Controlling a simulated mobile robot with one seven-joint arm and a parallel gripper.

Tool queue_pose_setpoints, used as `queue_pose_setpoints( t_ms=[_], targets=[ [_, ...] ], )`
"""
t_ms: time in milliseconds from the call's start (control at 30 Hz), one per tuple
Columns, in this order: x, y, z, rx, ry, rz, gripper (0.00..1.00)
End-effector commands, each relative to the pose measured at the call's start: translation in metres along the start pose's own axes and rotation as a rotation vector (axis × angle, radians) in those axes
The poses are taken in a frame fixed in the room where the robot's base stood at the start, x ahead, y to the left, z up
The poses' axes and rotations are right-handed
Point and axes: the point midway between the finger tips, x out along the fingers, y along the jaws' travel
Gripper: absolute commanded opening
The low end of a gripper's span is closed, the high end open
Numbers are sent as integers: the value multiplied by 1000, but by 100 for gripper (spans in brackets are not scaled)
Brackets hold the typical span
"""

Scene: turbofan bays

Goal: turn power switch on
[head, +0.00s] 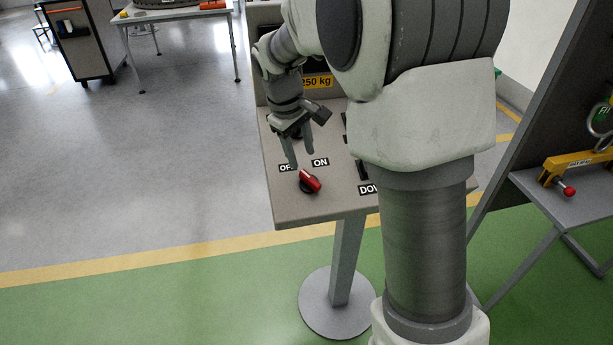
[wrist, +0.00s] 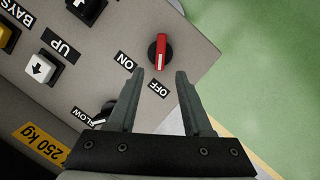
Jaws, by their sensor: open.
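The power switch is a red rotary knob (head: 309,181) on a black base, near the front edge of a grey sloped panel (head: 285,209). The OFF label (head: 285,168) and ON label (head: 320,162) sit just behind it. In the wrist view the red knob (wrist: 161,52) lies just beyond the fingertips, its long axis lined up toward the OFF label (wrist: 158,90). The ON label (wrist: 125,60) is to its left. My gripper (head: 300,158) is open and empty, pointing down above the labels. The wrist view shows its two fingers (wrist: 160,72) apart, with the knob between their lines.
A FLOW knob (wrist: 104,113), an UP button (wrist: 50,69) and another dark button (wrist: 86,9) share the panel. A yellow 250 kg label (head: 317,82) is behind. A stand with a yellow tool (head: 570,166) is at right. Floor left of the panel is clear.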

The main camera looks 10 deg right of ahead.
Motion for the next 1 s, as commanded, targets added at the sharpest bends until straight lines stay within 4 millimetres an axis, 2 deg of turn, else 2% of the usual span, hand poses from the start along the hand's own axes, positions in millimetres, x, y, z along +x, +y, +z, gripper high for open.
queue_pose_setpoints(
  t_ms=[33,200,400,600,833,867,1000],
  targets=[
    [14,-1,1,0,-6,-2,50],
    [48,-1,1,-1,-4,-1,50],
    [76,0,0,0,-2,0,50],
    [86,0,0,0,0,0,50],
    [86,0,0,0,0,0,50],
    [86,0,0,0,0,0,46],
    [86,0,0,0,0,0,21]
  ],
)
